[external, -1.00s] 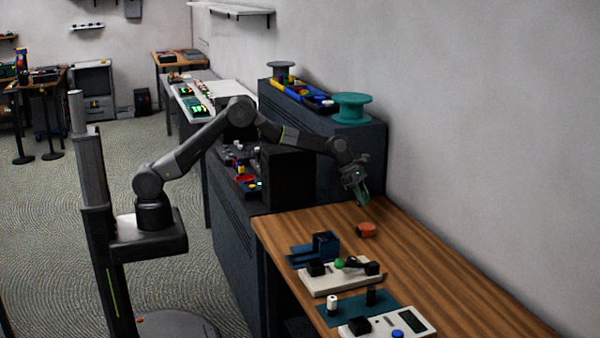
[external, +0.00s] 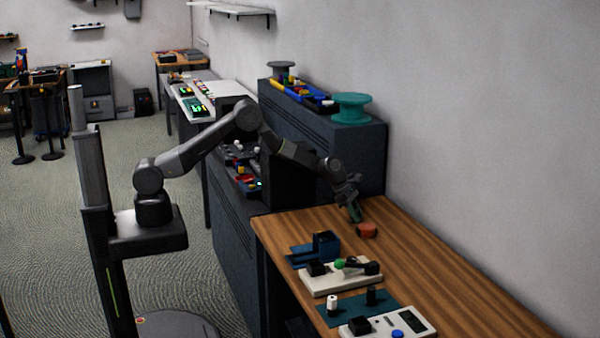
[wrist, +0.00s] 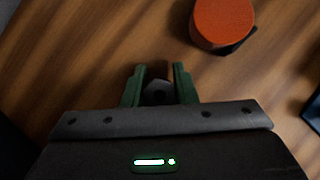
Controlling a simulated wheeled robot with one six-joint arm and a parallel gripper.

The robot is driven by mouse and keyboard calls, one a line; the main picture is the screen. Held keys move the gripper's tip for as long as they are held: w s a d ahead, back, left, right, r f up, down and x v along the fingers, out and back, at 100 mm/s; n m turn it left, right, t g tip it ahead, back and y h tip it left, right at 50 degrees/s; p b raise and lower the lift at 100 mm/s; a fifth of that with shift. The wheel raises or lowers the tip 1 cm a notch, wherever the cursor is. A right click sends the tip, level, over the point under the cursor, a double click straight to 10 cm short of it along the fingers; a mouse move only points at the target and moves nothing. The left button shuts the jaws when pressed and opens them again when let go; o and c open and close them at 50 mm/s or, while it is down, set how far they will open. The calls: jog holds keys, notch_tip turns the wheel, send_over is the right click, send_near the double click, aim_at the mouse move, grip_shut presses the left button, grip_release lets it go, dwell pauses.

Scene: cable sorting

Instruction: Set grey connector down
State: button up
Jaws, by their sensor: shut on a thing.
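My gripper (external: 355,214) is low over the back end of the wooden table (external: 450,270), just behind a round orange-red piece (external: 367,230). In the wrist view its green fingers (wrist: 160,88) are shut on a small dark grey piece (wrist: 158,92), which I take as the grey connector. The fingers hide part of it. In the external view the connector cannot be made out. I cannot tell whether it touches the table. The orange-red piece also shows in the wrist view (wrist: 222,20), ahead and to the right of the fingers, apart from them.
A blue holder (external: 325,245) and a white board with black blocks (external: 335,283) stand nearer the camera. A dark cabinet (external: 330,160) is behind my gripper. The table's right side is bare.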

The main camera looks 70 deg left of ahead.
aim_at(350, 221)
jog(key=shift+f, duration=0.2)
jog(key=o, duration=1)
jog(key=shift+r, duration=0.3)
jog(key=b+v, duration=0.1)
jog(key=v, duration=0.3)
jog(key=shift+a+r, duration=0.15)
notch_tip(350, 221, up, 7)
jog(key=shift+s+r+b, duration=0.2)
jog(key=shift+b, duration=0.25)
